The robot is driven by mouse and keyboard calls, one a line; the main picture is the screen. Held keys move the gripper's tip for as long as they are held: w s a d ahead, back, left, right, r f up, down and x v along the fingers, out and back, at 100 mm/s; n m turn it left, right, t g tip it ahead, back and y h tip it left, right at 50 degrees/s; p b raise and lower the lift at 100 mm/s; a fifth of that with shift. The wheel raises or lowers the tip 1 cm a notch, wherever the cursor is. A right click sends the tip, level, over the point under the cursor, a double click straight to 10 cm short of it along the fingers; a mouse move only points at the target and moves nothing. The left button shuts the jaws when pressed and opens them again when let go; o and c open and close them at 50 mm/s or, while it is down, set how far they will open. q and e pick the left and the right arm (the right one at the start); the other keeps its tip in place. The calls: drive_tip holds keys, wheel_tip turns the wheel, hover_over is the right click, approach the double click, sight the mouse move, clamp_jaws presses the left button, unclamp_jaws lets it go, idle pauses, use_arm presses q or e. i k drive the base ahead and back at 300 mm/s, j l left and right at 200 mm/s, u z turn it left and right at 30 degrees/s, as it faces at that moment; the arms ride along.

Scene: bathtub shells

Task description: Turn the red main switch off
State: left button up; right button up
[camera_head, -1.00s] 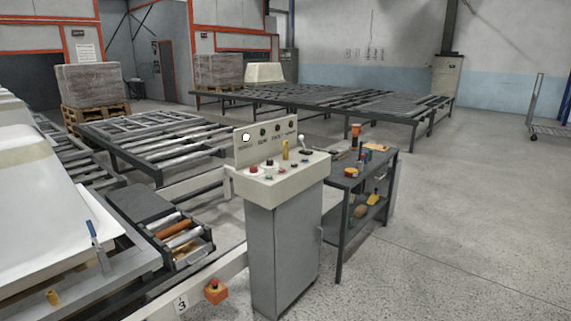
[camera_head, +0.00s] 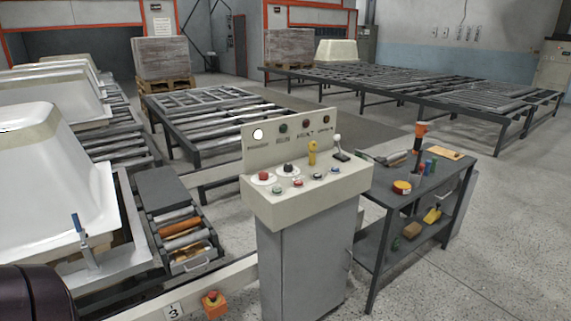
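A pale control console (camera_head: 305,205) on a grey cabinet stands in front of me, near the middle of the view. On its sloped top, a red knob (camera_head: 263,177) sits on a white disc at the left. A black knob (camera_head: 288,168) on a similar disc is to its right. A yellow lever (camera_head: 312,152) stands upright further right, and a dark joystick with a white top (camera_head: 338,143) is near the right end. Several small coloured buttons line the front. The red knob's marking is too small to read. Neither gripper shows; only a dark part of my arm is at the lower left.
A dark tool cart (camera_head: 400,210) stands close to the console's right. White tub shells (camera_head: 60,165) and roller conveyors (camera_head: 205,115) fill the left. Floor is clear at lower right.

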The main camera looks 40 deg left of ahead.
sight(263, 176)
drive_tip(key=i, duration=1.3)
drive_tip(key=i+u, duration=0.3)
drive_tip(key=i, duration=0.15)
drive_tip(key=i+l+u, duration=0.25)
drive_tip(key=i, duration=0.15)
drive_tip(key=u, duration=1.4)
